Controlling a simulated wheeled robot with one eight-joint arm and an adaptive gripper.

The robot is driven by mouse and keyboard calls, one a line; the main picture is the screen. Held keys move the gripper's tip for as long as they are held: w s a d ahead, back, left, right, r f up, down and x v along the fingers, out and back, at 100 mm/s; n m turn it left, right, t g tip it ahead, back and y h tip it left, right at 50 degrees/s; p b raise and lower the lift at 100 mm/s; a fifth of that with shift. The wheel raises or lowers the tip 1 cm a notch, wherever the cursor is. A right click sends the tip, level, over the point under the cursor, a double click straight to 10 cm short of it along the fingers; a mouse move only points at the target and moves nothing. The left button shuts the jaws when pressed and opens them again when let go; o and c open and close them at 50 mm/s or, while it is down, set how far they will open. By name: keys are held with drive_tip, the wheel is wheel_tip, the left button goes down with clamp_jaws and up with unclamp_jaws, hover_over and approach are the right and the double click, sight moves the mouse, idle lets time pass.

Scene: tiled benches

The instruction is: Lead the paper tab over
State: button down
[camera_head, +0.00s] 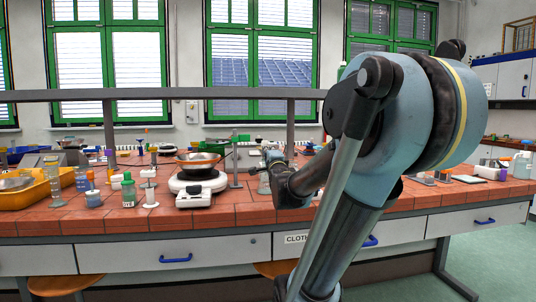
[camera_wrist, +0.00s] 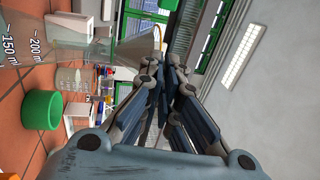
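My gripper (camera_wrist: 165,62) shows in the wrist view with its fingers drawn together at the tips. A thin, pale strip with a yellowish edge, which looks like the paper tab (camera_wrist: 158,38), stands out from between the fingertips. In the head view my gripper (camera_head: 268,160) is small and partly hidden by my arm, over the bench; the tab cannot be made out there. The flask (camera_head: 264,186) also shows below the gripper in the head view.
The red tiled bench (camera_head: 245,212) holds a balance (camera_head: 198,185) with a copper-coloured bowl, a green-capped bottle (camera_head: 129,190) and a yellow tray (camera_head: 30,190) at the left. A green cup-like object (camera_wrist: 42,109) shows in the wrist view. A grey rail (camera_head: 160,94) runs above the bench.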

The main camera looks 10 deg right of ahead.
drive_tip(key=shift+f+t, duration=0.15)
drive_tip(key=shift+t, duration=0.25)
idle(1.3)
drive_tip(key=c, duration=1.8)
unclamp_jaws()
drive_tip(key=shift+v, duration=5.85)
drive_tip(key=shift+f, duration=0.1)
